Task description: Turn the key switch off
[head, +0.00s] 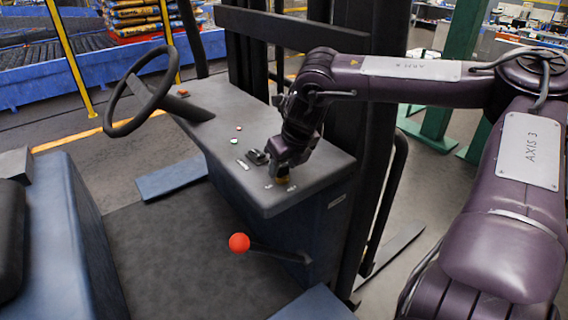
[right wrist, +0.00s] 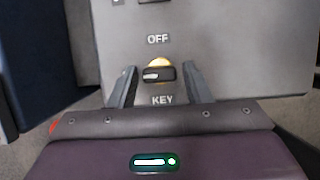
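The key switch (right wrist: 158,73) shows in the right wrist view as a dark, flat key grip lying crosswise in front of a round brass part. The label OFF (right wrist: 158,39) is printed above it and KEY (right wrist: 162,100) below it. My right gripper (right wrist: 159,68) is open, one finger on each side of the key, with a visible gap on both sides. In the head view my right gripper (head: 281,174) points down at the front corner of the console (head: 222,128) and mostly hides the switch. My left gripper is not in view.
A steering wheel (head: 140,92) stands at the console's far left. A lever with a red knob (head: 239,242) sticks out below the console. Black mast posts (head: 369,100) rise right behind the console. A black switch (head: 257,157) sits just left of my right gripper.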

